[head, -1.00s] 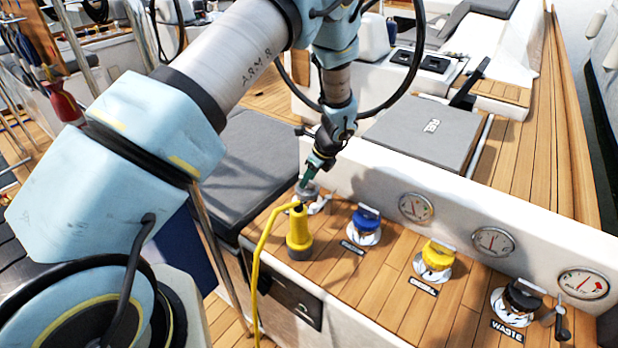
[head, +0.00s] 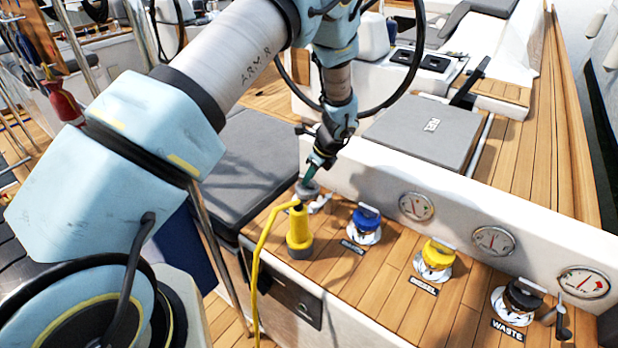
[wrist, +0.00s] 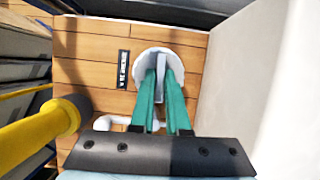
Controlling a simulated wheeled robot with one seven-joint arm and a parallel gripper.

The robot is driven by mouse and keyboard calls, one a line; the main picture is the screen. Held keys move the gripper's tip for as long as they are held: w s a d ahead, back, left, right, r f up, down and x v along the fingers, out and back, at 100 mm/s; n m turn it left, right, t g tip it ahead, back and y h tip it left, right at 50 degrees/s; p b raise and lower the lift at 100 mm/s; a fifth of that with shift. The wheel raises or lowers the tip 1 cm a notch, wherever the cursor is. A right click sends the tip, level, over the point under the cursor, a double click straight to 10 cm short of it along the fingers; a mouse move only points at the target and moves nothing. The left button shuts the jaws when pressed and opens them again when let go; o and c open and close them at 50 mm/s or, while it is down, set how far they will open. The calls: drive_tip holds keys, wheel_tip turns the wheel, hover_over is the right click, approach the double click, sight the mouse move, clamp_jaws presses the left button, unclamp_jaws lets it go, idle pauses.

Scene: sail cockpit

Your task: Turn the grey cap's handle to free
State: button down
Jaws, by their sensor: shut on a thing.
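The grey cap (head: 307,188) sits at the left end of the row of deck caps, behind the yellow plug. My gripper (head: 311,176) reaches down onto it from above. In the wrist view, my gripper's green fingers (wrist: 161,88) are shut on the cap's thin upright handle (wrist: 157,80), one finger on each side. The round pale fitting (wrist: 154,56) shows around the fingertips. The fingers hide much of the cap, and its lock position cannot be read.
The yellow plug and cable (head: 299,232) stand close in front of the cap. A blue cap (head: 367,218), a yellow cap (head: 438,255) and a black cap (head: 523,293) line the deck to the right. A white wall with gauges (head: 494,241) rises behind them.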

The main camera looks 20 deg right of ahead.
drive_tip(key=n+b, duration=0.1)
drive_tip(key=n+g+b, duration=0.1)
drive_tip(key=n, duration=0.1)
drive_tip(key=shift+w+d+f+n+y, duration=0.15)
drive_tip(key=shift+n+y, duration=0.15)
drive_tip(key=shift+y, duration=0.1)
drive_tip(key=n+g+b, duration=0.1)
drive_tip(key=n, duration=0.1)
drive_tip(key=n+g+y+b, duration=0.1)
drive_tip(key=n+b, duration=0.1)
drive_tip(key=n, duration=0.1)
drive_tip(key=shift+w, duration=0.15)
drive_tip(key=n+b, duration=0.1)
drive_tip(key=n, duration=0.1)
drive_tip(key=n+g+b, duration=0.1)
drive_tip(key=n, duration=0.2)
drive_tip(key=shift+w+g, duration=0.1)
drive_tip(key=shift+g, duration=0.2)
drive_tip(key=shift+n+g+b, duration=0.7)
drive_tip(key=shift+n+b, duration=0.1)
drive_tip(key=shift+n, duration=1.1)
drive_tip(key=c, duration=0.9)
unclamp_jaws()
drive_tip(key=shift+w+r, duration=0.1)
drive_tip(key=shift+r, duration=0.15)
drive_tip(key=b+v, duration=0.2)
drive_tip(key=v, duration=0.8)
drive_tip(key=shift+w+r+b, duration=0.1)
drive_tip(key=shift+r+b, duration=0.2)
drive_tip(key=shift+b, duration=0.1)
